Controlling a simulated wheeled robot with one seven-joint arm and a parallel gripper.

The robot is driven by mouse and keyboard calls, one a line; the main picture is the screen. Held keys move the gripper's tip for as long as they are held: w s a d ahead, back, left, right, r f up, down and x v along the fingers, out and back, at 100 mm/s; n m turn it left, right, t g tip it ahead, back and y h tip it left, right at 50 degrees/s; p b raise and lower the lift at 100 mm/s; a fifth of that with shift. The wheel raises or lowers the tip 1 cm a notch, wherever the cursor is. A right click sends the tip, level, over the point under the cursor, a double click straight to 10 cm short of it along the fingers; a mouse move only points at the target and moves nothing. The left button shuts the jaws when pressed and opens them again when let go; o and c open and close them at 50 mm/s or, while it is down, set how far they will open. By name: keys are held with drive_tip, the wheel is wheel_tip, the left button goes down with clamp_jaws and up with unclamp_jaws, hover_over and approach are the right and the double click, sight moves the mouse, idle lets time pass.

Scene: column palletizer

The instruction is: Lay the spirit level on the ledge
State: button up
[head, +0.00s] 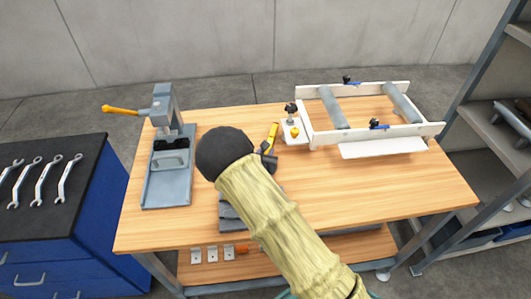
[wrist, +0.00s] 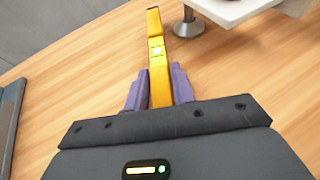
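The spirit level is a yellow bar (wrist: 156,50) with a small bright vial; in the head view its far end (head: 273,130) shows beyond my arm. My gripper (wrist: 160,90) has its two purple fingers on either side of the bar and is shut on it. The bar points forward, and the rest of it is hidden behind my gripper's body. In the head view my gripper (head: 268,152) is mostly hidden by my arm, over the middle of the bench. A flat white ledge (head: 384,148) sticks out from the front of the white roller frame, to the right, and looks bare.
The white frame (head: 318,138) carries grey rollers and dark clamps. A small white plate (head: 294,131) with a knob and an orange item sits at its left. A grey press (head: 166,180) with an orange handle stands at left. Front right of the wooden bench (head: 410,187) is clear.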

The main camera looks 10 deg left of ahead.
drive_tip(key=shift+o, duration=1.3)
drive_tip(key=shift+r, duration=0.1)
drive_tip(key=shift+s+r, duration=0.1)
drive_tip(key=shift+s, duration=0.05)
drive_tip(key=b+v, duration=0.1)
drive_tip(key=v, duration=1.1)
drive_tip(key=shift+b, duration=0.4)
